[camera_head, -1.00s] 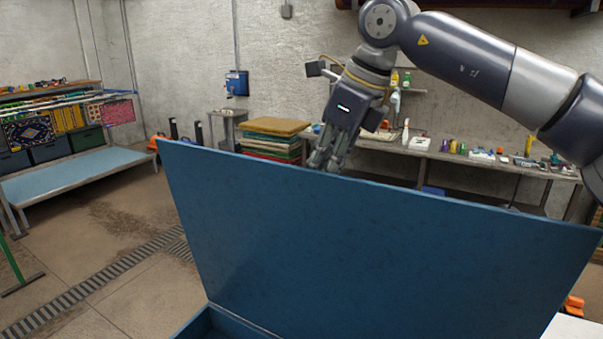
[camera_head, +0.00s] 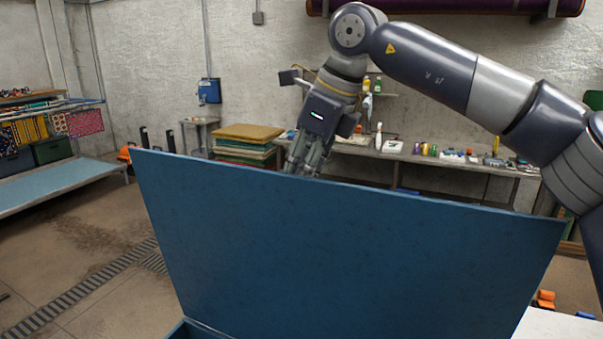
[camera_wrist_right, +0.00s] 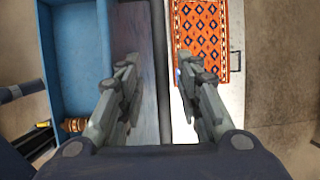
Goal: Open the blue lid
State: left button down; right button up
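The blue lid (camera_head: 330,250) stands raised, close to upright, and fills the lower middle of the head view. A corner of the blue box (camera_head: 195,330) shows below it. My right gripper (camera_head: 304,164) is at the lid's top edge, its fingertips partly hidden behind it. In the right wrist view my right gripper (camera_wrist_right: 160,98) is open, with its fingers apart on either side of the lid's narrow edge (camera_wrist_right: 160,60). Contact with the lid cannot be told. The blue box's inside (camera_wrist_right: 75,55) shows at the left there. My left gripper is not in view.
In the wrist view an orange patterned rug (camera_wrist_right: 208,40) lies on a white surface (camera_wrist_right: 238,85) right of the lid. A wooden-looking item (camera_wrist_right: 74,125) lies in the box. A workbench (camera_head: 440,160) and a stack of folded rugs (camera_head: 246,140) stand along the back wall.

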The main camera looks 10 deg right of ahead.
jog(key=v, duration=1.1)
jog(key=shift+r, duration=0.35)
jog(key=shift+s+d, duration=0.1)
jog(key=shift+d, duration=0.05)
